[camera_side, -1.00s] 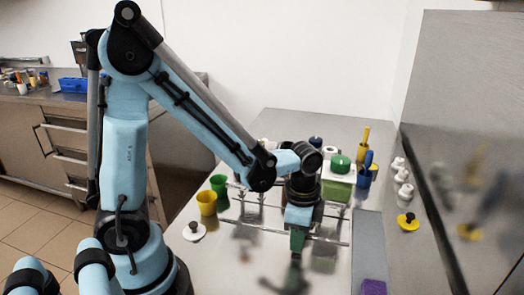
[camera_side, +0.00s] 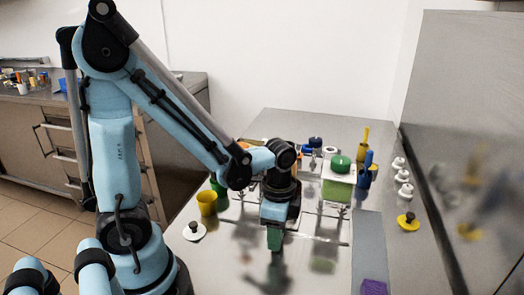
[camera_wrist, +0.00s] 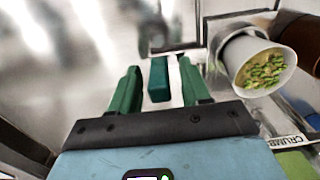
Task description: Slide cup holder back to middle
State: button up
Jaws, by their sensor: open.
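My gripper (camera_side: 275,240) points down over the steel counter, in front of the middle of a metal rail frame. In the wrist view my gripper (camera_wrist: 159,67) has its two green fingers apart. A small dark teal block (camera_wrist: 158,82) shows between them, with a gap on both sides; I cannot tell whether it belongs to the cup holder. The metal rail frame (camera_side: 322,239) is partly hidden behind my gripper in the side view. I cannot make out the cup holder clearly.
A yellow cup (camera_side: 206,203) and a green cup (camera_side: 218,187) stand left of the frame. A green-lidded container (camera_side: 338,182) is at the right. A purple block (camera_side: 373,287) lies front right. A white lid (camera_side: 194,231) lies at left.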

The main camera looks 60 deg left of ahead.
notch_tip(320, 180, up, 12)
dwell(0.9)
jog(key=shift+f+n+t, duration=0.15)
jog(key=shift+n+t, duration=0.55)
jog(key=shift+n, duration=0.2)
jog(key=n+t, duration=0.2)
jog(key=n, duration=0.1)
jog(key=shift+w+a+f+t, duration=0.1)
jog(key=shift+w+f+t, duration=0.1)
jog(key=shift+t, duration=0.1)
jog(key=n+t, duration=0.1)
jog(key=n, duration=0.1)
jog(key=n+t, duration=0.2)
jog(key=shift+w, duration=0.35)
